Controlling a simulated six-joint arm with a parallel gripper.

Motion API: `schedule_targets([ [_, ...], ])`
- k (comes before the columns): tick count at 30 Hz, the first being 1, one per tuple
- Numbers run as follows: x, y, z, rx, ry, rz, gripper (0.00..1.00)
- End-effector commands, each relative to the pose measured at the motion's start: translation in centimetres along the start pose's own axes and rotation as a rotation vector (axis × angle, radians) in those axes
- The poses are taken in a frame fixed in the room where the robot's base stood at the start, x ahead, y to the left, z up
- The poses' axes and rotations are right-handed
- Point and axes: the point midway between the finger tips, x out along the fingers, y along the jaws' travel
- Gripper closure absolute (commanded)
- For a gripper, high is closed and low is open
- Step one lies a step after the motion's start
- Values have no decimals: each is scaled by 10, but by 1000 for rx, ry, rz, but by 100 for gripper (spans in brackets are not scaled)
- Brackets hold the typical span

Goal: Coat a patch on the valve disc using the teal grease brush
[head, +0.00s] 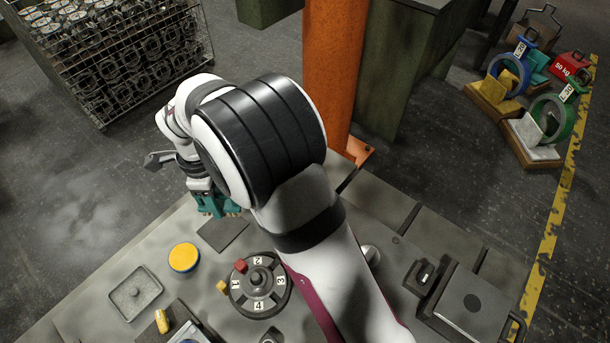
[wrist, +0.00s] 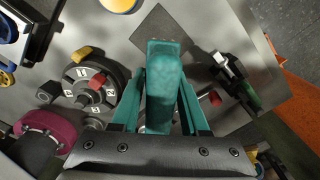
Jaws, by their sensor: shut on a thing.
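My gripper (wrist: 165,88) has teal fingers and is shut on a teal block-shaped thing, which I take to be the grease brush (wrist: 166,58). In the head view my gripper (head: 212,204) is over the bench's far edge, beyond a dark square plate (head: 223,234); the plate also shows in the wrist view (wrist: 150,27), partly behind the brush. A round dark disc with numbered pads (head: 279,299) sits on the bench, possibly the valve disc. It also shows in the wrist view (wrist: 103,118), left of the fingers and apart from them.
A red block (head: 241,265) and a yellow block (head: 222,286) are at the disc's edge. A yellow round lid or pot (head: 184,256) and a shallow grey tray (head: 134,293) are to its left. An orange column (head: 333,70) stands behind the bench (head: 100,281).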

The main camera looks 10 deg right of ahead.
Motion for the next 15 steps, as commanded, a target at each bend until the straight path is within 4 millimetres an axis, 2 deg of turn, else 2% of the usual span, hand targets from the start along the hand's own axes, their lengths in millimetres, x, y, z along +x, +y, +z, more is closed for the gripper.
schedule_targets([
  [1,2,16,26,-48,0,-1,100],
  [3,4,38,54,-96,0,-1,100],
  [6,6,61,81,-145,0,-1,100],
  [10,8,77,96,-172,0,0,100],
  [15,24,79,98,-175,2,2,100],
])
